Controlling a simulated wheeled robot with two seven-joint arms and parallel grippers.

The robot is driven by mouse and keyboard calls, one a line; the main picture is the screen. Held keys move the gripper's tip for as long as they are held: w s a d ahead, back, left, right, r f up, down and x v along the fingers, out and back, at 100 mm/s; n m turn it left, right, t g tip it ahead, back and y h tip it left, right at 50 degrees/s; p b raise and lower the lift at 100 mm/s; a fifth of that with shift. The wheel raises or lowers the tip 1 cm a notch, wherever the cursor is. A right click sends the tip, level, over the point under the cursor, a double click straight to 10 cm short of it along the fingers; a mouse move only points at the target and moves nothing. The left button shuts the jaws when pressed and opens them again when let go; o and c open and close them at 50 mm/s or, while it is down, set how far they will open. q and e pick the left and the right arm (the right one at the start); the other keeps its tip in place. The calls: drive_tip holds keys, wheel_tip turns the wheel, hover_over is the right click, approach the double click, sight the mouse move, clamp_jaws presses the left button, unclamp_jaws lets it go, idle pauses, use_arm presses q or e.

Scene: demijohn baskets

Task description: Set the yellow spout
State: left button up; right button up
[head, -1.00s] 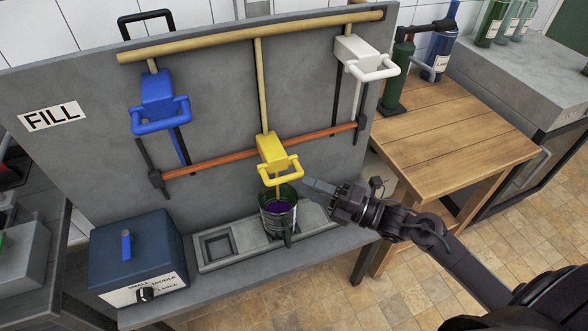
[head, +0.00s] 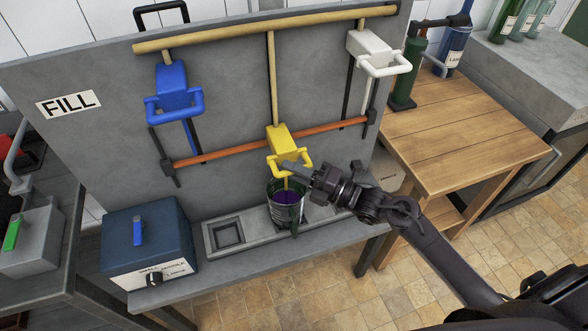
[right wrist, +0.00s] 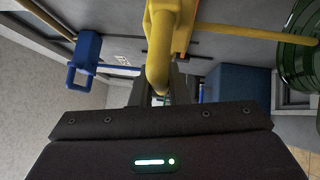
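The yellow spout (head: 281,139), a block with a looped bar handle, hangs on the grey panel below a tan pipe. A thin yellow line runs from it into a dark green vessel (head: 285,210) with purple contents. My right gripper (head: 290,167) is at the front of the yellow handle, its fingertips overlapping the bar. In the right wrist view the yellow handle (right wrist: 160,45) comes down in front of the fingers, which it partly hides. I cannot tell whether the fingers are closed on it. My left gripper is not in view.
A blue spout (head: 172,88) and a white spout (head: 370,47) flank the yellow one. An orange bar (head: 235,150) crosses the panel. A blue box (head: 150,235) with a dial stands at the left of the bench. A wooden table (head: 450,130) is at right.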

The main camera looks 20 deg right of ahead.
clamp_jaws()
wheel_tip(320, 180, up, 22)
drive_tip(key=p, duration=1.1)
drive_tip(key=shift+r, duration=0.25)
drive_tip(key=shift+w+d+r, duration=0.1)
drive_tip(key=shift+o, duration=2.1)
unclamp_jaws()
drive_tip(key=shift+o, duration=1.1)
